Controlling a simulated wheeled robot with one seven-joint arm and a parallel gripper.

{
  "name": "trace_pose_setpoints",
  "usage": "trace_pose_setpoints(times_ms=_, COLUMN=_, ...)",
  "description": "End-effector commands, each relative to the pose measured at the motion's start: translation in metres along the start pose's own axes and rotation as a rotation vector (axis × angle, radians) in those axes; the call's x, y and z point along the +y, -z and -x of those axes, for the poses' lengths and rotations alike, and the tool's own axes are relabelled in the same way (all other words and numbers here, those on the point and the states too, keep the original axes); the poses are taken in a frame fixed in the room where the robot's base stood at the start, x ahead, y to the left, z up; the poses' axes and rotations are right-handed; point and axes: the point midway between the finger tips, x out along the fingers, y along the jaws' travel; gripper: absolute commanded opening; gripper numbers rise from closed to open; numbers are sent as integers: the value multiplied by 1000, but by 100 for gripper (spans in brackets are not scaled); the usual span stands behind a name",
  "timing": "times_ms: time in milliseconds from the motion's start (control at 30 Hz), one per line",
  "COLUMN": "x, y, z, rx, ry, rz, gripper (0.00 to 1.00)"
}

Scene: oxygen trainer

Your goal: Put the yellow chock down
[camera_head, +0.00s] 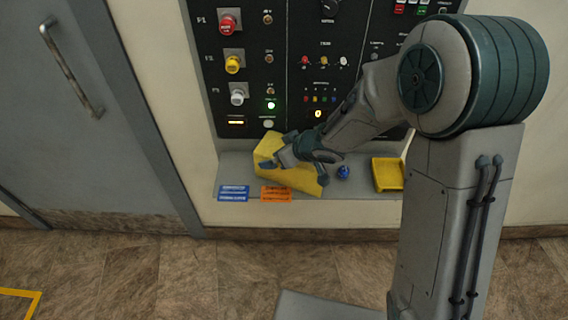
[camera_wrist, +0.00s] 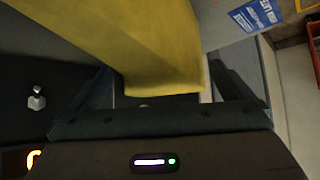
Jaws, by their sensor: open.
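The yellow chock (camera_head: 296,178) rests on the grey shelf (camera_head: 232,170) below the control panel, near the shelf's left part. It is a large wedge shape, and my gripper hides part of it. My gripper (camera_head: 272,160) is at the chock with its fingers apart. In the wrist view the chock (camera_wrist: 130,45) fills the upper middle and reaches down between the open fingers (camera_wrist: 165,95). I cannot tell whether either finger touches it.
A blue label (camera_head: 233,193) and an orange label (camera_head: 276,194) are on the shelf's front left. A small blue knob (camera_head: 343,172) and a yellow tray (camera_head: 388,174) are to the right. The panel (camera_head: 268,60) with knobs rises behind. A grey door (camera_head: 90,130) is at left.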

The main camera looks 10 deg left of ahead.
Motion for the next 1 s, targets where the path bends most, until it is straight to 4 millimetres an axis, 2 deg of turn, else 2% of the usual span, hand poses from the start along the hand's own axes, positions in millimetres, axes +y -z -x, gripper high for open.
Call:
trace_pose_setpoints(times_ms=100, x=0, y=0, z=1, rx=0, ry=0, rz=0, gripper=97)
trace_pose_setpoints(times_ms=300, x=0, y=1, z=1, rx=3, ry=-1, rz=0, gripper=42)
trace_pose_setpoints(times_ms=333, x=0, y=1, z=1, rx=3, ry=-1, rz=0, gripper=39)
trace_pose_setpoints(times_ms=667, x=1, y=2, z=8, rx=3, ry=-2, rz=-1, gripper=39)
trace_pose_setpoints(times_ms=833, x=1, y=3, z=27, rx=4, ry=-3, rz=0, gripper=39)
trace_pose_setpoints(times_ms=1000, x=1, y=-7, z=55, rx=3, ry=-4, rz=-2, gripper=39)
